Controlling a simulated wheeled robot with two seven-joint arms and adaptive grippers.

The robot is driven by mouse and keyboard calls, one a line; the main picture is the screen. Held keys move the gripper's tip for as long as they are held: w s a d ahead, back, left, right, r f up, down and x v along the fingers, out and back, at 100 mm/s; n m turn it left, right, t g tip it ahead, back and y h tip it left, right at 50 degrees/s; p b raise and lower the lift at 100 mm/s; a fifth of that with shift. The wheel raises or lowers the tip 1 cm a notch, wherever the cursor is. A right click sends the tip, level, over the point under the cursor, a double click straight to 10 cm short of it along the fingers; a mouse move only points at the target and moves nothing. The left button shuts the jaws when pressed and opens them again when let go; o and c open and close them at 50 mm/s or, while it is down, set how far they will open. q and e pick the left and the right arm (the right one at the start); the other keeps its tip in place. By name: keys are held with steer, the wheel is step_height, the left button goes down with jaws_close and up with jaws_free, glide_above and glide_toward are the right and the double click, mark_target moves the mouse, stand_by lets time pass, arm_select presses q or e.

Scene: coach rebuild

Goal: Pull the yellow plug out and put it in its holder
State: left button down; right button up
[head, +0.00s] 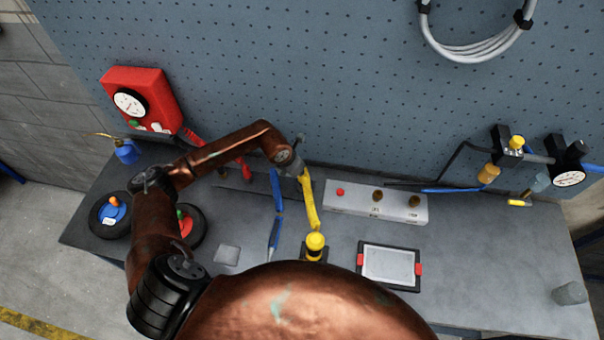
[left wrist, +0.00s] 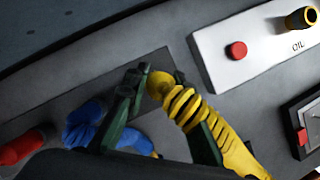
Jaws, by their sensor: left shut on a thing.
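The yellow plug (left wrist: 185,104), ribbed with a rounded end, lies between the dark green fingers of my left gripper (left wrist: 160,92) in the left wrist view. The gripper is shut on it. In the head view, my left gripper (head: 299,170) is at the top of the yellow piece (head: 309,203), above the bench. I cannot tell whether the plug's end is seated or free. A yellow-topped fitting on a black base (head: 316,244) stands just below it; I cannot tell whether this is the holder. My right gripper is not in view.
A blue plug (left wrist: 85,125) and a red one (left wrist: 22,147) lie left of the yellow plug. A white panel (head: 350,206) with a red button stands to the right. A tablet (head: 390,266) lies nearer. The bench at the right is mostly clear.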

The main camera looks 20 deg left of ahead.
arm_select(q)
steer(key=shift+f+b, duration=1.4)
steer(key=shift+f, duration=0.15)
steer(key=c, duration=2)
jaws_free()
steer(key=o, duration=0.4)
steer(key=shift+s+a+r, duration=0.1)
steer(key=shift+r, duration=0.15)
steer(key=v, duration=1.1)
steer(key=shift+r, duration=0.25)
steer(key=shift+s+a, duration=0.1)
